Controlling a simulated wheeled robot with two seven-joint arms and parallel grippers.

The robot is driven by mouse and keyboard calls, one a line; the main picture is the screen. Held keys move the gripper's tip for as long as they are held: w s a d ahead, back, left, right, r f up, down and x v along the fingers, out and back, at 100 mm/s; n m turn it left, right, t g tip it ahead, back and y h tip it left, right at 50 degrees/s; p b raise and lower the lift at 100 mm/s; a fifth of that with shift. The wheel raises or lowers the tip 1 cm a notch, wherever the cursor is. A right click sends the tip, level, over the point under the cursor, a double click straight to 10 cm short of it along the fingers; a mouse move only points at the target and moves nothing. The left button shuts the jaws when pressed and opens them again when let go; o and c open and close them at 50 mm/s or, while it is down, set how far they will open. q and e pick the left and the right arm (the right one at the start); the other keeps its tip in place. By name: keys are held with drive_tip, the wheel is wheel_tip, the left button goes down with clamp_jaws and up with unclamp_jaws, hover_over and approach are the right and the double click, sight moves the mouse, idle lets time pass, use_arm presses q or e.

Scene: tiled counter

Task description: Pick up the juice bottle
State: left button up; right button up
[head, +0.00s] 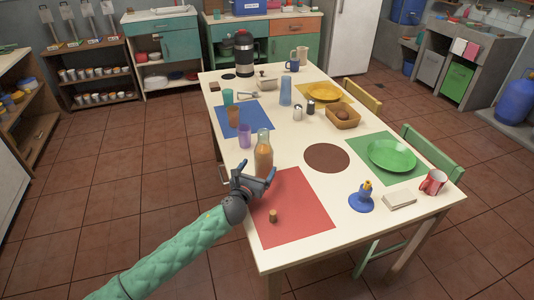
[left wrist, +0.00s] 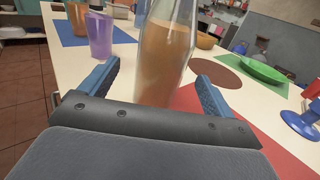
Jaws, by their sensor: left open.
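The juice bottle (head: 263,155) is clear glass with orange-brown juice in it. It stands upright on the white table near its left edge, just beyond the red placemat. My left gripper (head: 257,178) is at the near side of the bottle, low on it. In the left wrist view, the bottle (left wrist: 165,50) stands between the two blue fingers of my left gripper (left wrist: 158,85), which are wide apart with a gap on each side. The bottle's base is hidden behind the gripper body. My right gripper is not in view.
A purple cup (head: 244,137) stands close to the left of the bottle. A cork-like piece (head: 273,216) sits on the red placemat (head: 300,222). A brown round mat (head: 327,158) lies bare to the right. A green plate (head: 392,155) and blue candle holder (head: 362,200) are farther right.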

sight(265, 158)
use_arm(q)
drive_tip(key=shift+w+d+r, duration=0.25)
drive_tip(key=shift+d+r, duration=0.1)
drive_tip(key=shift+d, duration=0.1)
drive_tip(key=shift+w, duration=0.3)
drive_tip(key=p+x, duration=0.1)
drive_tip(key=x, duration=0.3)
drive_tip(key=shift+w+d+p, duration=0.1)
drive_tip(key=shift+w+p, duration=0.05)
drive_tip(key=shift+p, duration=0.15)
drive_tip(key=shift+w+d, duration=0.1)
drive_tip(key=shift+w, duration=0.2)
drive_tip(key=shift+w+f, duration=0.15)
drive_tip(key=shift+w, duration=0.25)
drive_tip(key=c, duration=1.6)
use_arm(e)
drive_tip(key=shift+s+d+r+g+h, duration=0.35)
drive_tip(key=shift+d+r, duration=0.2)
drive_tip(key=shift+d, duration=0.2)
use_arm(q)
drive_tip(key=shift+r, duration=0.2)
